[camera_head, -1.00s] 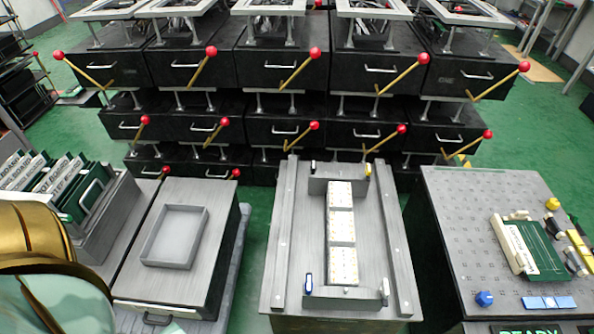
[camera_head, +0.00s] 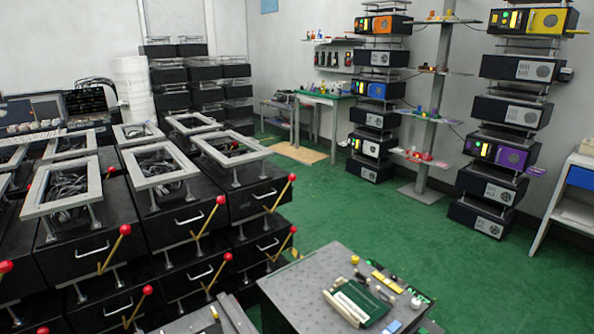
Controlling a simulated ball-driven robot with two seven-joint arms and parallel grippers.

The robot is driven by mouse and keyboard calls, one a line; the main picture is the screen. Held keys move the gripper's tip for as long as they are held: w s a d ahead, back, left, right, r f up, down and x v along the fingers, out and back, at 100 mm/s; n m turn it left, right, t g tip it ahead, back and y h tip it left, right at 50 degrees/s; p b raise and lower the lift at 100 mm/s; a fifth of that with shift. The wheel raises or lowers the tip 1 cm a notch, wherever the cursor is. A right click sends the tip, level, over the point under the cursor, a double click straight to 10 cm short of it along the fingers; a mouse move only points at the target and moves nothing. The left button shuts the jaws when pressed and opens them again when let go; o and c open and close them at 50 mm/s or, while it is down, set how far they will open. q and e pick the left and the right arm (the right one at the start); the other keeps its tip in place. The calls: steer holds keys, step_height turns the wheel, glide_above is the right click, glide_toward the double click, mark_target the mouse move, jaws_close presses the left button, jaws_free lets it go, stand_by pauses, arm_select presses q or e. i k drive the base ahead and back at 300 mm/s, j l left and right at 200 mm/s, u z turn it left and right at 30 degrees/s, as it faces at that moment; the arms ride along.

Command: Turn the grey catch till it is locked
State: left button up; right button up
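I cannot make out a grey catch for certain in the head view. A dark perforated bench (camera_head: 290,283) stands at the bottom centre. On it lies a green board with pale strips (camera_head: 362,303), with small yellow and grey pieces around it too small to tell apart. To its left, a corner of a grey fixture (camera_head: 235,318) with a small yellow part (camera_head: 214,311) shows at the bottom edge; the rest of it is cut off. Neither of my grippers is in view.
Stacked black drawer units (camera_head: 165,215) with red-knobbed levers (camera_head: 221,200) fill the left. Racks of black boxes with coloured panels (camera_head: 505,150) stand at the right, beside a grey post with shelves (camera_head: 430,110). Green floor (camera_head: 400,230) lies open between them.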

mark_target(385, 297)
steer(key=i+l, duration=0.1)
steer(key=l, duration=0.25)
steer(key=i+l+u, duration=0.1)
steer(key=l, duration=0.25)
steer(key=i+l, duration=0.15)
steer(key=l, duration=0.2)
steer(key=i+l+u, duration=0.15)
steer(key=l, duration=0.2)
steer(key=k+j, duration=0.05)
